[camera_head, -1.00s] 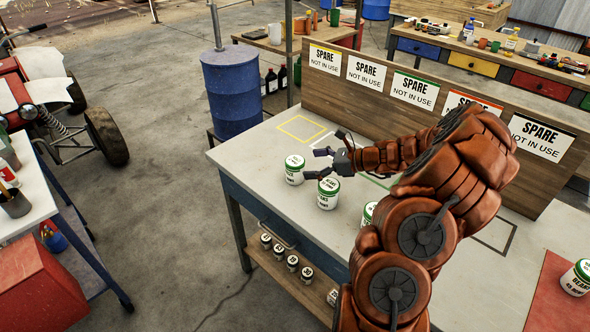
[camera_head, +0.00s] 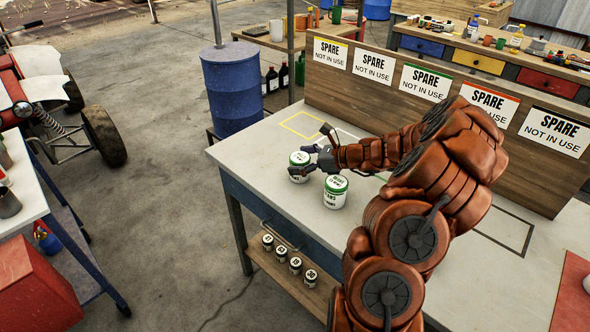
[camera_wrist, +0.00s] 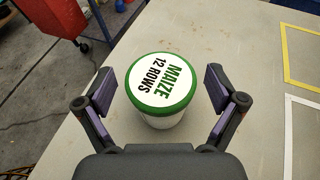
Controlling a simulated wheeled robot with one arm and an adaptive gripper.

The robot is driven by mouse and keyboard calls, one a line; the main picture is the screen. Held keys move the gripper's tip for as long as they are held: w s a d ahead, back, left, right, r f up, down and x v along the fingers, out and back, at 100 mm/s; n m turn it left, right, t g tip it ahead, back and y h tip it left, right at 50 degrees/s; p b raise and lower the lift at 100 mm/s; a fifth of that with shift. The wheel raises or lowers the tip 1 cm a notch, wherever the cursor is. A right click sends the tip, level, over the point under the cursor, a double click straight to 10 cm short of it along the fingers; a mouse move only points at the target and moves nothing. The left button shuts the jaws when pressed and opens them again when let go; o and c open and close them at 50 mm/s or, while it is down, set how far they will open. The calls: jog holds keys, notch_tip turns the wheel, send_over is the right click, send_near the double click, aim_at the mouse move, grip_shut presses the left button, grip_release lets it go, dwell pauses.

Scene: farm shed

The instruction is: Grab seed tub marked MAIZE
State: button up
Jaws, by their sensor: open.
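The seed tub marked MAIZE (camera_wrist: 162,86) is white with a green-rimmed lid reading "MAIZE 12 ROWS". It stands upright on the workbench and also shows in the head view (camera_head: 299,168). My gripper (camera_wrist: 162,88) is open, with one finger on each side of the tub and a visible gap on both sides. In the head view my gripper (camera_head: 308,166) is at the tub's right side and partly covers it.
The workbench top (camera_head: 262,150) has a yellow outlined square (camera_head: 302,124) and other outlines behind the tub. A wooden backboard with "SPARE NOT IN USE" signs (camera_head: 426,83) runs along the rear. Several small cans (camera_head: 281,254) sit on the lower shelf. A blue barrel (camera_head: 236,92) stands beyond the bench.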

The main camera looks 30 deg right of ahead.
jog(key=c, duration=1.4)
jog(key=shift+o, duration=0.2)
jog(key=shift+r, duration=0.1)
